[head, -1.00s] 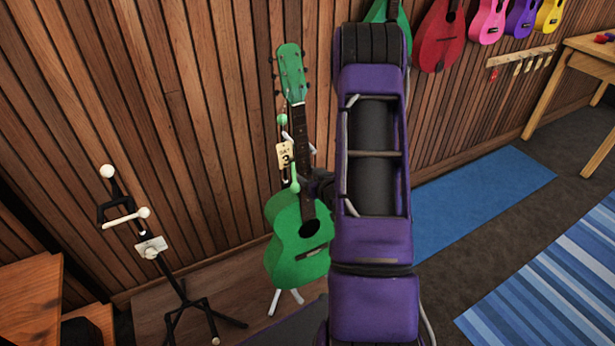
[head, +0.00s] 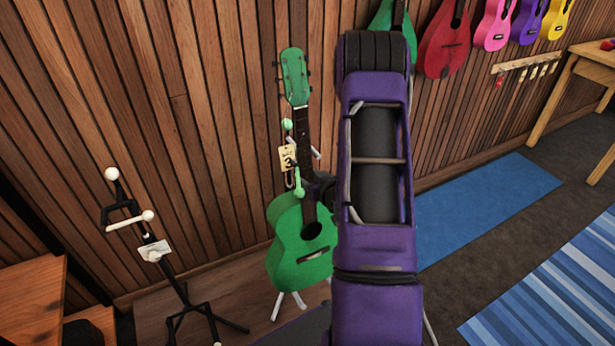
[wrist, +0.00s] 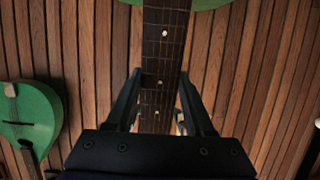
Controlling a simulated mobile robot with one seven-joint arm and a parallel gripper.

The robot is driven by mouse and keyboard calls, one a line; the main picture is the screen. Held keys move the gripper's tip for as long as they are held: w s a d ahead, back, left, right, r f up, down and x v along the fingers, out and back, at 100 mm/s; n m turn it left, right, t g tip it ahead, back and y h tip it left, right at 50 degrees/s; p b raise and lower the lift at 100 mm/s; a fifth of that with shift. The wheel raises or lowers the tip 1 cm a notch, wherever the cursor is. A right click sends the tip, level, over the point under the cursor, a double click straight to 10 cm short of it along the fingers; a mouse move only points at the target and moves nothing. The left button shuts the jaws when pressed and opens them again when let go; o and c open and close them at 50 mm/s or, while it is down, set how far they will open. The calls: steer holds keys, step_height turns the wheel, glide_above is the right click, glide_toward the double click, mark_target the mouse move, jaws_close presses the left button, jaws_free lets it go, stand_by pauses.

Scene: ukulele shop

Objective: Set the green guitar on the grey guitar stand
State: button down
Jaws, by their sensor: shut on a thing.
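The green guitar (head: 296,258) is nearly upright before the wood wall in the head view, headstock up and body low. My gripper (wrist: 160,80) is shut on its dark neck (wrist: 160,50), with a finger on each side in the wrist view. In the head view my arm hides most of the grip. A light grey stand (head: 290,300) shows its legs under the guitar body, with green-tipped arms beside the neck and a tag marked 3 (head: 288,158). The guitar hides most of this stand. I cannot tell whether the body rests on it.
A black stand with white knobs (head: 150,217) stands left, near wooden furniture (head: 35,300). Several small instruments hang on the wall, including a red one (head: 447,40). A blue mat (head: 480,205) and striped rug (head: 550,285) lie right; a wooden table (head: 590,60) stands far right.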

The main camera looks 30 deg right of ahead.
steer(key=shift+w, duration=0.1)
steer(key=shift+w+f, duration=0.2)
steer(key=shift+f, duration=2.45)
steer(key=shift+c, duration=1.4)
jaws_free()
steer(key=shift+o, duration=0.4)
steer(key=shift+s+f, duration=0.25)
steer(key=d+p+v, duration=0.1)
steer(key=v, duration=1.6)
steer(key=shift+a+r, duration=0.3)
steer(key=shift+a, duration=0.2)
